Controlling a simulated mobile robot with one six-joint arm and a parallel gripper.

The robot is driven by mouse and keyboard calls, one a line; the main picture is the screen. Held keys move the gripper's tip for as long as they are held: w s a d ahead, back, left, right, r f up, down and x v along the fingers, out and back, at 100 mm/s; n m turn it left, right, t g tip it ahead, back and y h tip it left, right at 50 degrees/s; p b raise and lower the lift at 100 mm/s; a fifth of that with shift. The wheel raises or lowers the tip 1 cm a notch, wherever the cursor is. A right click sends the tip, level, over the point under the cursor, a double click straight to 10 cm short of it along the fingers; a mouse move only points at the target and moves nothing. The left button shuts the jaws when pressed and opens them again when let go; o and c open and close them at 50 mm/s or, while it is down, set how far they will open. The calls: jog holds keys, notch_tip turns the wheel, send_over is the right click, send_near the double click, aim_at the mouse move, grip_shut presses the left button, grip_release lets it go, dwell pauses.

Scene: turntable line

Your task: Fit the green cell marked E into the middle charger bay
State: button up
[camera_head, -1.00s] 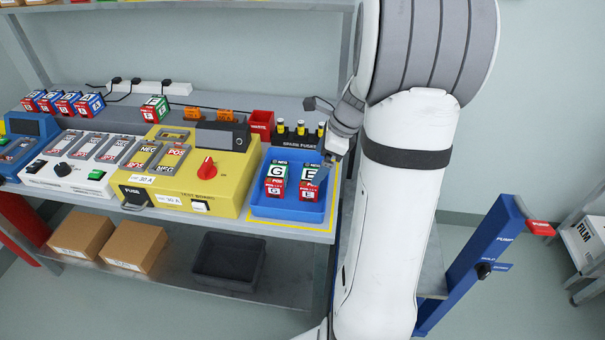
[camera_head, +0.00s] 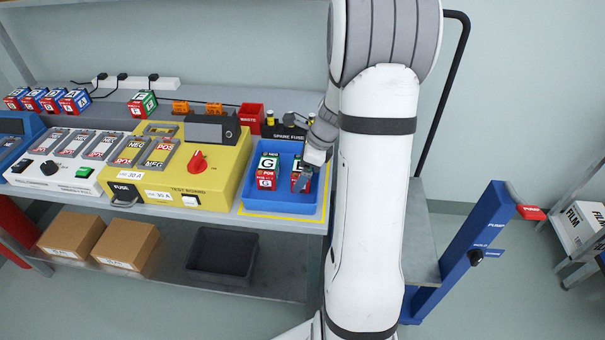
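The green cell marked E (camera_head: 296,182) stands in the blue tray (camera_head: 282,207), green on top and red below, partly hidden by my gripper. My gripper (camera_head: 305,182) is at the right side of this cell, pointing down into the tray. I cannot tell whether its fingers are open, or whether they touch the cell. A similar cell marked G (camera_head: 268,164) stands left of E in the tray. The white charger (camera_head: 62,181) at the left has three grey bays in a row. Its middle bay (camera_head: 76,144) shows a grey surface with a red label.
The yellow test board (camera_head: 215,178) with a red knob (camera_head: 197,162) stands between charger and tray. A red waste bin (camera_head: 252,117) and the spare fuse holder (camera_head: 285,130) are behind the tray. Several cells stand along the back shelf. A blue pump post (camera_head: 478,240) is at the right.

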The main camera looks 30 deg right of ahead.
jog(key=c, duration=1.1)
jog(key=shift+r, duration=0.1)
